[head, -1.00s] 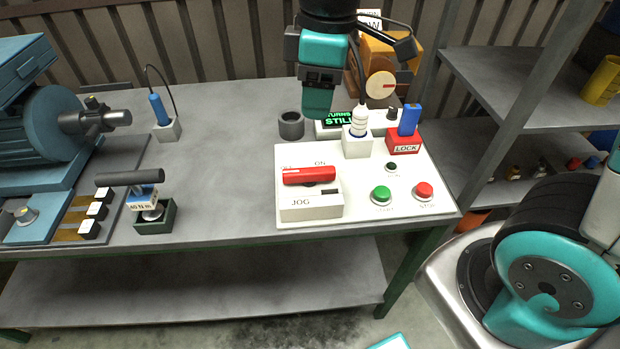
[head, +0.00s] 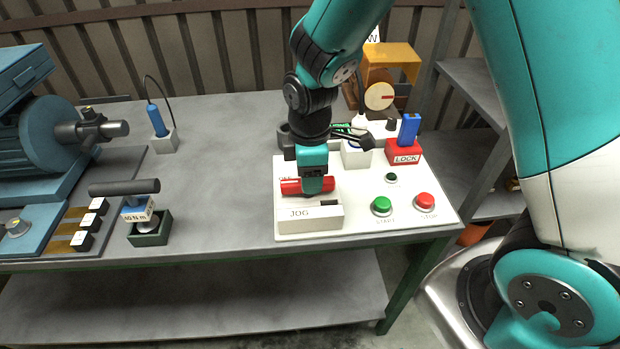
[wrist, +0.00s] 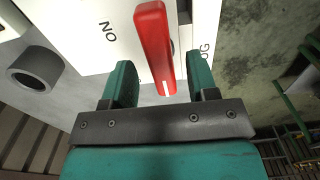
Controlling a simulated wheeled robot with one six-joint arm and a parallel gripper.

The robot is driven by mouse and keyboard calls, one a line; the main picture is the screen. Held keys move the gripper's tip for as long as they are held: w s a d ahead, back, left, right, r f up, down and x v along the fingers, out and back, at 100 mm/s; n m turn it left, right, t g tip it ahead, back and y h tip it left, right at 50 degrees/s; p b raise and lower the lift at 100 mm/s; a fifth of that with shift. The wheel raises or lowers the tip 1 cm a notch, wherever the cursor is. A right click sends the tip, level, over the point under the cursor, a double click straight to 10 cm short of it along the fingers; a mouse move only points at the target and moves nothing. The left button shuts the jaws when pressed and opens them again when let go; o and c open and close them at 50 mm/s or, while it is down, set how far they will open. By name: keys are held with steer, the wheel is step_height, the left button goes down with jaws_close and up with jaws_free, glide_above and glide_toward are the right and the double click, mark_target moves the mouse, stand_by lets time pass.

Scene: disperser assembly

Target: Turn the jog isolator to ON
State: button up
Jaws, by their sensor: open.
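The jog isolator's red handle (head: 291,187) lies crosswise on the white panel, behind the block marked JOG (head: 308,218). Its right part is partly hidden by my gripper (head: 316,190) in the head view. In the wrist view the red handle (wrist: 155,45) stands between the two teal fingers of my gripper (wrist: 159,86), with a gap on each side. The fingers are open and seem not to touch it. The ON lettering (wrist: 108,32) shows beside the handle in the wrist view; in the head view my gripper hides it.
On the same panel are a green START button (head: 381,205), a red STOP button (head: 425,202) and a red LOCK block (head: 403,152) with a blue piece. A grey ring (wrist: 36,69) lies beside the panel.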

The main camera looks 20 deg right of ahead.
steer(key=shift+f, duration=1.1)
steer(key=c, duration=0.9)
